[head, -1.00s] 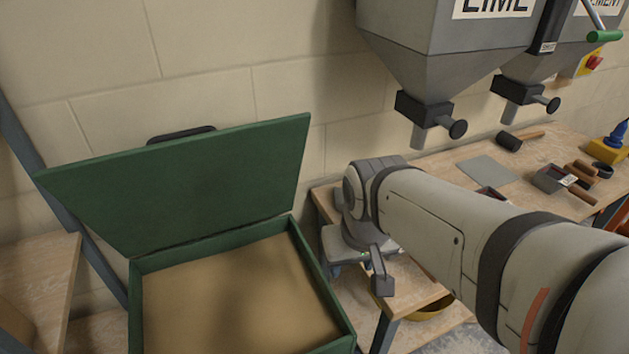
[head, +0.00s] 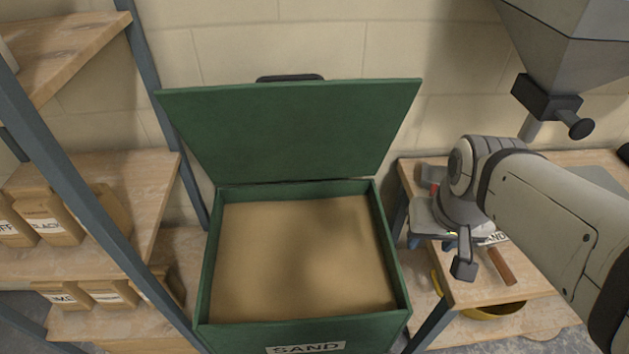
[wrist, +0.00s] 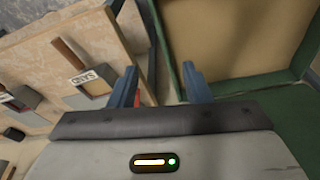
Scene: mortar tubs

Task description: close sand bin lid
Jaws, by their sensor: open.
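The green sand bin (head: 390,265) stands in the middle of the head view, with a SAND label on its front and sand (head: 300,255) inside. Its green lid (head: 290,130) is raised, tilted back toward the wall, with a dark handle (head: 290,77) at its top edge. My gripper (head: 415,240) is to the right of the bin, above the end of the bench, and is mostly hidden behind my wrist. In the wrist view my gripper (wrist: 160,88) has its two blue fingers apart with nothing between them. The bin's rim (wrist: 190,75) shows just beyond the right finger.
A wooden bench (head: 475,290) is on the right, with a SAND-labelled scoop (head: 500,264) on it and a yellow bowl (head: 495,311) below. A hopper (head: 575,50) hangs at upper right. A shelf rack (head: 90,180) with labelled bags stands left of the bin.

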